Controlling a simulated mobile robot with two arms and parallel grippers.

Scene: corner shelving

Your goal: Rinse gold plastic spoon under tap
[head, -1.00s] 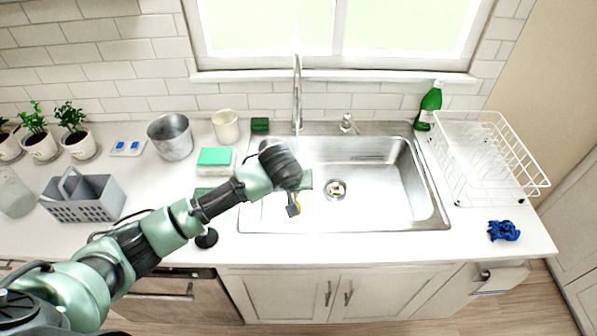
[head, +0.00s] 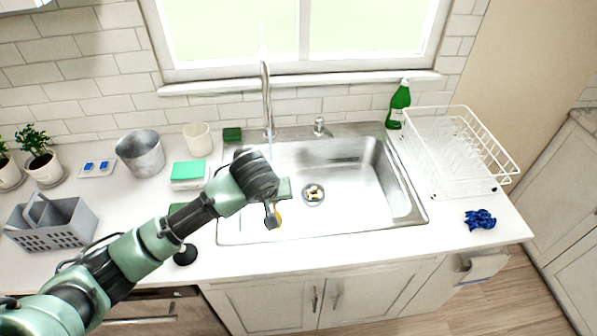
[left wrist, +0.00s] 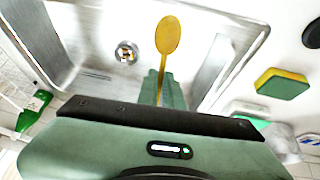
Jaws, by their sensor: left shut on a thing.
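The gold plastic spoon (left wrist: 167,37) shows in the left wrist view, bowl outward, its handle running back between my fingers. In the head view a small part of the gold spoon (head: 278,216) shows beside my left gripper (head: 273,215). My left gripper, also in the left wrist view (left wrist: 162,88), is shut on the spoon over the left part of the steel sink (head: 358,208). The tap (head: 266,98) rises behind the sink, and a thin pale stream seems to fall from it behind my gripper. Whether water touches the spoon is hidden. My right gripper is not in view.
A white dish rack (head: 462,150) and a blue cloth (head: 480,219) are right of the sink. A green bottle (head: 399,106) stands behind. Left are a green sponge (head: 189,170), a metal bucket (head: 140,152), a cup (head: 198,139) and a grey caddy (head: 55,225). The sink's right half is clear.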

